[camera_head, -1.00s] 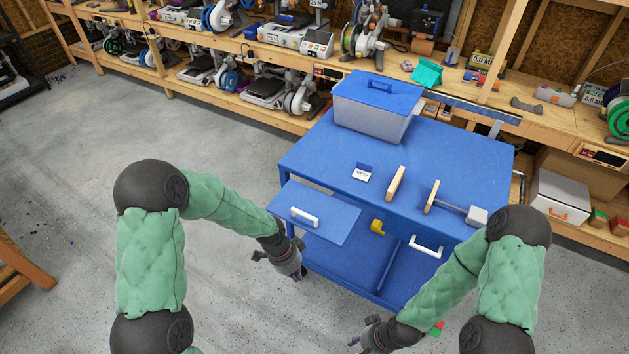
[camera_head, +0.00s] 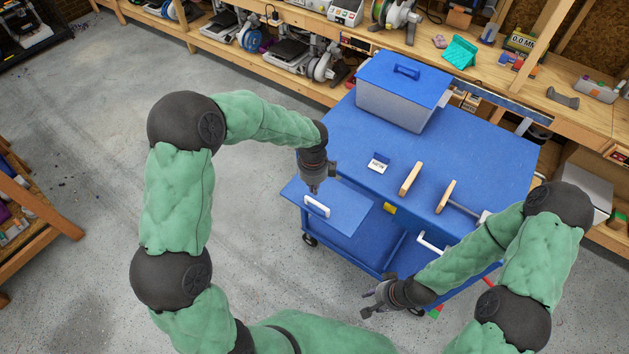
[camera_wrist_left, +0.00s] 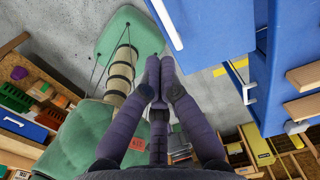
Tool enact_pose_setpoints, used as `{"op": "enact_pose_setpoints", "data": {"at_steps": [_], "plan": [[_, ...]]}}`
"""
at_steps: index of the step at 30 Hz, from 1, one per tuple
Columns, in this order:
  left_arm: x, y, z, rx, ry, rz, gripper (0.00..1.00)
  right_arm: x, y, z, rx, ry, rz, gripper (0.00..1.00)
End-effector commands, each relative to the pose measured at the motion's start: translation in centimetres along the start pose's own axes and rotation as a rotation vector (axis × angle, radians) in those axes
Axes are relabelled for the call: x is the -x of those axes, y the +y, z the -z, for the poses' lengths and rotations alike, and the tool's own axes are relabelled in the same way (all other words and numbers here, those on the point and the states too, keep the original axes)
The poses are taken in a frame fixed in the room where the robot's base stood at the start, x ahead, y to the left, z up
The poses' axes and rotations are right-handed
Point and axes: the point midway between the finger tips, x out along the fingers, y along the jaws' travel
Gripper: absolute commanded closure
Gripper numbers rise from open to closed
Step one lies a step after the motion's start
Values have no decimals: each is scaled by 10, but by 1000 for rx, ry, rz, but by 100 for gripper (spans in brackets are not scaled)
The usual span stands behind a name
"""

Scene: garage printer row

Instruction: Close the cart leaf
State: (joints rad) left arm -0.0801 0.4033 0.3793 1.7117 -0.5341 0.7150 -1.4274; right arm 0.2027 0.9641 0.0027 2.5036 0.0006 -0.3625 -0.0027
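The blue cart (camera_head: 440,150) stands in front of me with its blue leaf (camera_head: 345,212) sticking out flat at the front left. A white handle (camera_head: 317,207) is on the leaf's outer part. My left gripper (camera_head: 313,190) points down just behind that handle. In the left wrist view its fingers (camera_wrist_left: 159,65) are together with nothing between them, and the leaf (camera_wrist_left: 205,25) and handle (camera_wrist_left: 167,24) are close by; contact is unclear. A yellow part (camera_head: 390,208) shows at the cart's front edge beside the leaf. My right gripper (camera_head: 370,303) looks open and empty, low in front of the cart.
On the cart top are a grey bin with blue lid (camera_head: 400,95), a small label card (camera_head: 378,164) and two wooden-faced clamp-like pieces (camera_head: 410,178). A printer bench (camera_head: 270,55) runs behind. A wooden shelf (camera_head: 30,215) stands at left. Floor left of the cart is clear.

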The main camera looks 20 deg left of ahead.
Motion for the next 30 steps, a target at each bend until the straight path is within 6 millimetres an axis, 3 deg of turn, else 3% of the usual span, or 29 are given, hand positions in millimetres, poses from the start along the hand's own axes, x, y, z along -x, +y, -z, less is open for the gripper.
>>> {"op": "enact_pose_setpoints", "data": {"at_steps": [6,13,19,30], "plan": [[-43,0,0,1,1,-3,100,-4,1,0,0,1,0,63],[-74,0,0,1,1,0,100,-6,2,1,0,1,0,63],[-86,0,0,2,0,0,100,-7,2,1,0,1,0,63],[-87,0,0,2,0,2,100,-7,3,1,0,1,0,63]]}}
